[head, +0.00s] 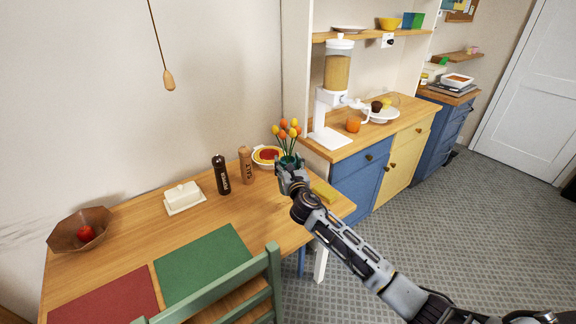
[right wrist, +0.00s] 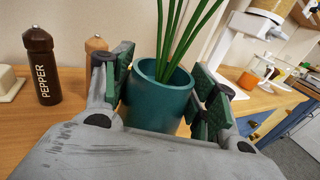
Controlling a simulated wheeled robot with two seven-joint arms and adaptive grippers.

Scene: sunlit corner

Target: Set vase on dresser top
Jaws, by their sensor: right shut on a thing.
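The vase (right wrist: 158,98) is a teal cylinder with green stems. In the head view its orange and yellow tulips (head: 287,131) rise above my right gripper (head: 291,168), which hides most of the vase. In the right wrist view the two fingers of my right gripper (right wrist: 165,92) are on either side of the vase, closed on it. The vase looks upright at the table's far right end; its base is hidden, so I cannot tell whether it touches the table. The dresser top (head: 335,152) is wooden, above blue and yellow fronts, right of the table. My left gripper is out of view.
A green chair (head: 272,285) stands in front.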

